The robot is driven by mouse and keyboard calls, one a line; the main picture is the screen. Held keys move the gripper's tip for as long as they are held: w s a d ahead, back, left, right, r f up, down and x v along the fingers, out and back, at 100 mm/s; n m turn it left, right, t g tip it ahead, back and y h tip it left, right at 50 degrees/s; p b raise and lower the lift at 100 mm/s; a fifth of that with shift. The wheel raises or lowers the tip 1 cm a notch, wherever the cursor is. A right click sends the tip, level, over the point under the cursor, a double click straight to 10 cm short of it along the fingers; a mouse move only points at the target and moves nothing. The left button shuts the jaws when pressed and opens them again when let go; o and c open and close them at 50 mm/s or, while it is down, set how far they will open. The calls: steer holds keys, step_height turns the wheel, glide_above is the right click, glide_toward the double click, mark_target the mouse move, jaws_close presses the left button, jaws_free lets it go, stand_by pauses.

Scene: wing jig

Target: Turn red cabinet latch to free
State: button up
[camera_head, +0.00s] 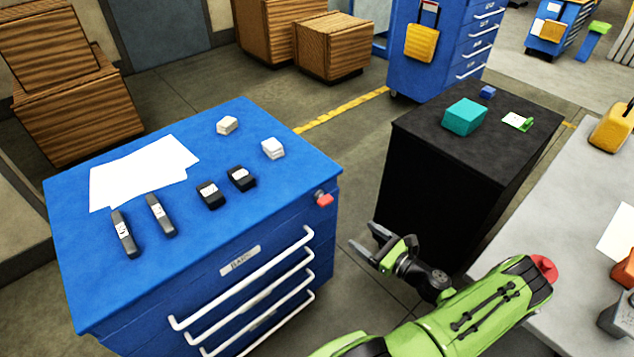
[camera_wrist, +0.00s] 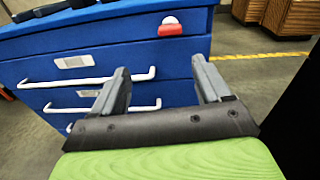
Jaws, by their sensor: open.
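The red latch (camera_head: 324,199) sits on a pale round mount at the upper right front corner of the blue cabinet (camera_head: 262,222). In the wrist view the latch (camera_wrist: 170,29) shows above and beyond the fingertips, with its red bar lying roughly level. My gripper (camera_head: 369,246) is to the right of the cabinet front, lower than the latch and apart from it. In the wrist view my gripper (camera_wrist: 158,72) has its two fingers spread wide with nothing between them. The blue cabinet front shows behind the fingers.
White drawer handles (camera_head: 240,280) stick out from the cabinet front. Papers (camera_head: 140,172), dark and white small blocks lie on its top. A black cabinet (camera_head: 440,190) stands behind my gripper, with a teal box (camera_head: 464,117) on it. A grey table (camera_head: 560,240) is at the right.

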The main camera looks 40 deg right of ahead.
steer(key=d+m+h, duration=0.1)
steer(key=b, duration=0.1)
glide_toward(328, 203)
steer(key=shift+t, duration=0.3)
steer(key=w, duration=0.9)
steer(key=shift+a+f, duration=0.1)
steer(key=shift+f, duration=0.2)
steer(key=c, duration=1)
steer(key=shift+c, duration=0.2)
